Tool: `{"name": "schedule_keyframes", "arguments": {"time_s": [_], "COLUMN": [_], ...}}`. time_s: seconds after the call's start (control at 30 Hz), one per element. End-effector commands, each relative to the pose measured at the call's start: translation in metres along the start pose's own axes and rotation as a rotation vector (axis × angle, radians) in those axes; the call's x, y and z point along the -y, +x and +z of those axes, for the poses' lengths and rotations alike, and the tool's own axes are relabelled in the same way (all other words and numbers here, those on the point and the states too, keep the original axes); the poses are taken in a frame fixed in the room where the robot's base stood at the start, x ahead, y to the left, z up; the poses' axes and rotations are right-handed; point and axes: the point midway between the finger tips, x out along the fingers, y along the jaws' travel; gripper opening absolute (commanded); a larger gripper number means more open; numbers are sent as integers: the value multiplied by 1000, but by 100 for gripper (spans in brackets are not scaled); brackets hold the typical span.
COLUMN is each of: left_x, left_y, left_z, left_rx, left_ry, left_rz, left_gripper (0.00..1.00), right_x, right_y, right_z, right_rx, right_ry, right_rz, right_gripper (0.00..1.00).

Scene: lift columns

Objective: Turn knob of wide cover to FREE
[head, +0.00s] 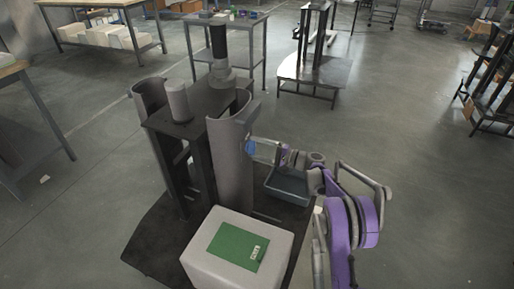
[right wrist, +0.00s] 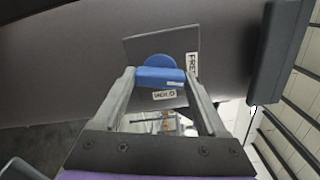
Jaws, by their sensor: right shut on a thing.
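The wide cover (head: 231,165) is a grey curved shell on the near right side of the lift column in the head view. It fills the upper part of the right wrist view (right wrist: 60,65). Its blue knob (right wrist: 158,77) sits on a grey plate (right wrist: 188,42), with a FREE label (right wrist: 192,65) to its right and a HOLD label (right wrist: 164,95) below. The knob's bar lies roughly crosswise in that view. My right gripper (head: 254,147) is shut on the knob, one finger at each end of the bar. My left gripper is not in view.
A grey bin (head: 288,186) stands under my right forearm. A white block (head: 205,258) with a green card (head: 237,245) stands in front of the column. Another curved cover (head: 150,97) is on the far left side. Open floor (head: 430,180) lies to the right.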

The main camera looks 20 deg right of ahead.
Motion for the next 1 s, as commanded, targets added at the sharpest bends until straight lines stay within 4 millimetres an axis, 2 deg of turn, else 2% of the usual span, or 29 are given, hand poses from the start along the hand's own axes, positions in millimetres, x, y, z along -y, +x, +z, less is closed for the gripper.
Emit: {"name": "schedule_keyframes", "arguments": {"time_s": [0.4,1.0], "left_x": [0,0], "left_y": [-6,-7], "left_z": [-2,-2], "left_rx": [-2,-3], "left_ry": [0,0], "left_rz": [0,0], "left_gripper": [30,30], "right_x": [0,0], "right_y": [0,0], "right_z": [0,0], "right_rx": [0,0], "right_ry": [-234,-287], "right_rz": [0,0], "right_gripper": [19,19]}}
